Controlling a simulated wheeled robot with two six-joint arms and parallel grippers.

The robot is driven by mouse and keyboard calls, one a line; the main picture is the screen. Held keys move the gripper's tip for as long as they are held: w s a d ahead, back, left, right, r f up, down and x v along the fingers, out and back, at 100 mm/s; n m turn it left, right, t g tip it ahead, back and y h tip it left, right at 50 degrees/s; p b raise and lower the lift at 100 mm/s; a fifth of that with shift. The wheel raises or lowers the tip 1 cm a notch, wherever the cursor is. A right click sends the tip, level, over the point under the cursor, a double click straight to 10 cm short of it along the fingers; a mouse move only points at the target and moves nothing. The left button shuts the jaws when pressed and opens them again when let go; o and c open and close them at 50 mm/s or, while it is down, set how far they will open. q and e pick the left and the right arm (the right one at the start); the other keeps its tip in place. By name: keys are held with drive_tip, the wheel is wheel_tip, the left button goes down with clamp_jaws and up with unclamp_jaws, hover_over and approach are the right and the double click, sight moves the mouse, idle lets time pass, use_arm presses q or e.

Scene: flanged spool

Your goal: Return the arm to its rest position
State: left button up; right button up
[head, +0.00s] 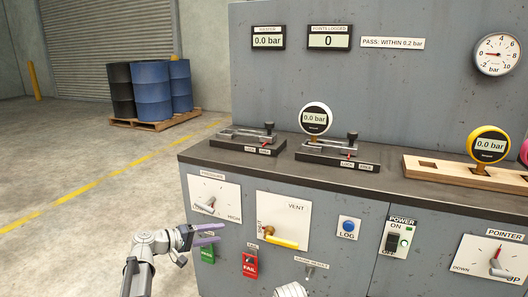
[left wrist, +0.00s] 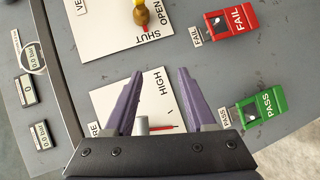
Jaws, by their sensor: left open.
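My left gripper (head: 216,234) is in front of the cabinet's front panel, below the pressure plate (head: 217,190) with its grey knob (head: 206,206). In the left wrist view its two purple fingers (left wrist: 160,76) are spread apart with nothing held between them. There the knob (left wrist: 142,125) and its red pointer show low between the fingers, partly hidden by the gripper body; I cannot tell whether they touch. My right gripper is not in view.
The green PASS switch (head: 207,254) and red FAIL switch (head: 250,265) are close to the gripper. The vent plate (head: 283,215) has a yellow handle (head: 283,243). The worktop (head: 235,165) juts above. Open floor (head: 80,180) lies left.

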use_arm(q)
drive_tip(key=s+d+f+m+g+y, duration=0.2)
drive_tip(key=s+d+f+m+g, duration=0.15)
drive_tip(key=s+d+f, duration=0.5)
drive_tip(key=s+d+f+m+g+y, duration=0.3)
drive_tip(key=s+y, duration=0.2)
drive_tip(key=s, duration=0.5)
drive_tip(key=s+d+f+m+g+y, duration=0.2)
drive_tip(key=s+f+m+g+y, duration=0.15)
drive_tip(key=s+y, duration=0.4)
wheel_tip(320, 180, up, 38)
drive_tip(key=s+h+p, duration=0.1)
drive_tip(key=s+p, duration=0.1)
drive_tip(key=p, duration=3.6)
drive_tip(key=shift+t+p, duration=0.3)
drive_tip(key=shift+p, duration=0.1)
drive_tip(key=shift+s+a+f+h, duration=0.1)
drive_tip(key=shift+f+h, duration=0.05)
drive_tip(key=shift+h, duration=0.1)
